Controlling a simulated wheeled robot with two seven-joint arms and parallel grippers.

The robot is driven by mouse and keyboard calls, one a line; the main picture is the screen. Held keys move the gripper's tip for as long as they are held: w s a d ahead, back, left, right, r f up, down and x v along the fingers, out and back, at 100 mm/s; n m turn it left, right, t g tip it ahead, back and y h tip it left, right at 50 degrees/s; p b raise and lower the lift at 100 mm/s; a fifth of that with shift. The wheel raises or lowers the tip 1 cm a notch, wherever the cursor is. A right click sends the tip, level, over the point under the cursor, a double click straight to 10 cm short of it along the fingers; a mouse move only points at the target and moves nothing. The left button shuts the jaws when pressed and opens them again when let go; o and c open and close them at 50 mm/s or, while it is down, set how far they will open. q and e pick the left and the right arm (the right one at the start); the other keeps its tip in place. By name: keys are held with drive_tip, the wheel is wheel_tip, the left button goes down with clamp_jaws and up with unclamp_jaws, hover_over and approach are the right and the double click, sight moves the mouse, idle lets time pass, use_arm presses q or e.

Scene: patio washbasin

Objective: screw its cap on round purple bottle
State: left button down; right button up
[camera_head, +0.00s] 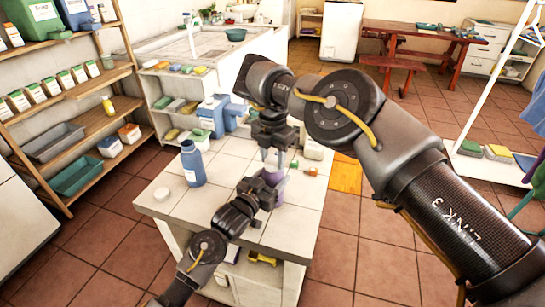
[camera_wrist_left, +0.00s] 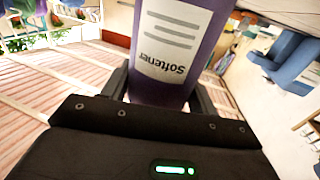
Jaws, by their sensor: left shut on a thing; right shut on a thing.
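The purple bottle (camera_head: 273,179) is upright above the white tiled counter, partly hidden by my grippers. In the left wrist view the bottle (camera_wrist_left: 163,95) fills the top middle, with a white "Softener" label. My left gripper (camera_head: 267,186) is shut on the bottle's side; its two fingers (camera_wrist_left: 163,85) flank the body in the wrist view. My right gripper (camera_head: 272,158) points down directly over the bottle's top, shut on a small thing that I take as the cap. The cap is hidden between the fingers, and I cannot tell whether it touches the neck.
A blue container (camera_head: 216,115) is behind. Small orange and green items (camera_head: 310,172) lie at the right. The counter's front (camera_head: 290,235) is clear.

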drive_tip(key=m, duration=0.8)
drive_tip(key=o, duration=1.1)
drive_tip(key=shift+r, duration=2.2)
drive_tip(key=shift+r, duration=0.1)
drive_tip(key=shift+c, duration=0.4)
